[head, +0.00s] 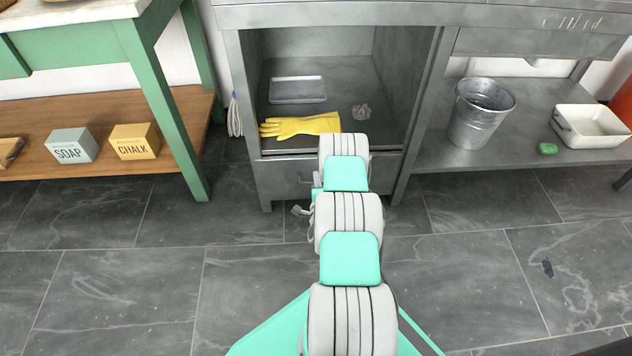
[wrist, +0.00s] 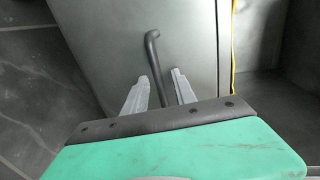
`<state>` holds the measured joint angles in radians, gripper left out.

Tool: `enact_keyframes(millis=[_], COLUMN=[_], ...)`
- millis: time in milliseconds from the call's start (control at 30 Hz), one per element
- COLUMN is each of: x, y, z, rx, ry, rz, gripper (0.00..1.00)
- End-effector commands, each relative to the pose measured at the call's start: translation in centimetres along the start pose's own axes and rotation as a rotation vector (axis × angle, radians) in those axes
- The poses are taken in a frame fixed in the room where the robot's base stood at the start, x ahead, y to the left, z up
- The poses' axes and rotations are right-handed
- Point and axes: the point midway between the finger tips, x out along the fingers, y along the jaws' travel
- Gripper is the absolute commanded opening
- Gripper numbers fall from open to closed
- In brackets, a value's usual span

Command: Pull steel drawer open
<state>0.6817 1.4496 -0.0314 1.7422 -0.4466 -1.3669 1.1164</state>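The steel drawer (head: 279,176) is the low grey front under the open shelf of the steel cabinet, and it looks flush with the cabinet frame. My arm covers its right part in the head view. In the wrist view the drawer front (wrist: 192,42) fills the upper middle, with a dark bent bar handle (wrist: 153,50) on it. My gripper (wrist: 160,76) is open, with one grey finger on each side of the handle. Small gaps show between the fingers and the bar. The fingers are hidden behind my arm in the head view.
A green table leg (head: 165,100) stands to the left. A bucket (head: 480,115) sits on the right shelf.

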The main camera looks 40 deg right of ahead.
Motion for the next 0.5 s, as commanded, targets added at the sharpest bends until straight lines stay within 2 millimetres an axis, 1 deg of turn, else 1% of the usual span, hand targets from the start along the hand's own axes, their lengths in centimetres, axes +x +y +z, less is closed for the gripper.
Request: enact_keyframes(millis=[100, 500], x=[0.04, 0.02], y=[-0.09, -0.08], z=[-0.56, -0.50], rx=[0.002, 0.001], ry=[0.009, 0.008], rz=[-0.001, -0.001], gripper=[0.32, 0.00])
